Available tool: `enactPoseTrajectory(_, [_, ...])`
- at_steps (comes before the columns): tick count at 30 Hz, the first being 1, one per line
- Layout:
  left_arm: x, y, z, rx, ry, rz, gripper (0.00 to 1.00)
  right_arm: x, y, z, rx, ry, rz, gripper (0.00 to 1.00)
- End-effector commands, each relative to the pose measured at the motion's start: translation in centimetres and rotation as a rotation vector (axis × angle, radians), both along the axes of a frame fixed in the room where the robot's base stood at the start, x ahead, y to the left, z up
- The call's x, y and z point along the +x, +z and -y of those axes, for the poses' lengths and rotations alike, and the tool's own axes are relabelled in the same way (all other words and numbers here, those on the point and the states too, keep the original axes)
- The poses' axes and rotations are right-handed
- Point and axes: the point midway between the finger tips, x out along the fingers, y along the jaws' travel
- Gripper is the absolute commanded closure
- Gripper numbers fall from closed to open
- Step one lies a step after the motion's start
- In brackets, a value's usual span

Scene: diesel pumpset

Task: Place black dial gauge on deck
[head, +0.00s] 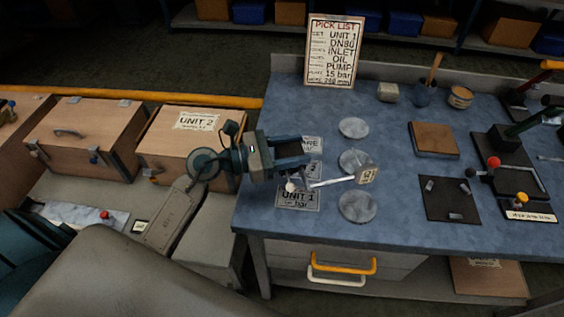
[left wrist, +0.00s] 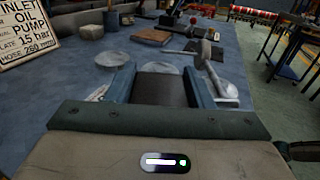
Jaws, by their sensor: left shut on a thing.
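My left gripper (head: 306,160) is over the left part of the blue bench top (head: 300,95). Its two fingers are apart, with a dark, flat-faced thing (left wrist: 165,90) between them. I take it to be the black dial gauge; its dial face does not show. The dark thing also shows between the fingers in the head view (head: 288,148). Whether it touches the bench cannot be told. No surface is marked as the deck; a black plate with small blocks (head: 445,212) lies on the right of the bench. My right gripper is not in view.
Round grey discs (head: 354,127) lie on the bench in a column. A pick list board (head: 333,50) stands behind. Wooden cases (head: 190,140) are at left. Red- and yellow-knobbed fixtures (head: 494,162) stand at right.

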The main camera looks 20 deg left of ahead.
Motion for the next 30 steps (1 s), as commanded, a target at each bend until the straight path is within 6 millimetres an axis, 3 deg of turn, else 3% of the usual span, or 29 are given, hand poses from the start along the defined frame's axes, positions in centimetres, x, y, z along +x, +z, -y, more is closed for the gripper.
enactPoseTrajectory(6, [2.0,0.0,0.1,-0.002,0.000,0.003,1.00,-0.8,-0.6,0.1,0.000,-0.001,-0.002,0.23])
enactPoseTrajectory(16, [2.1,-3.2,0.1,-0.004,0.000,0.000,1.00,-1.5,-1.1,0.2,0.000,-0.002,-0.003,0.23])
enactPoseTrajectory(29, [2.0,-3.7,0.0,-0.002,0.000,0.004,1.00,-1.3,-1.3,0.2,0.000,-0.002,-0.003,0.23])
enactPoseTrajectory(30, [2.0,-3.9,0.0,0.001,0.001,-0.001,0.51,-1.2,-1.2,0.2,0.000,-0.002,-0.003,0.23])
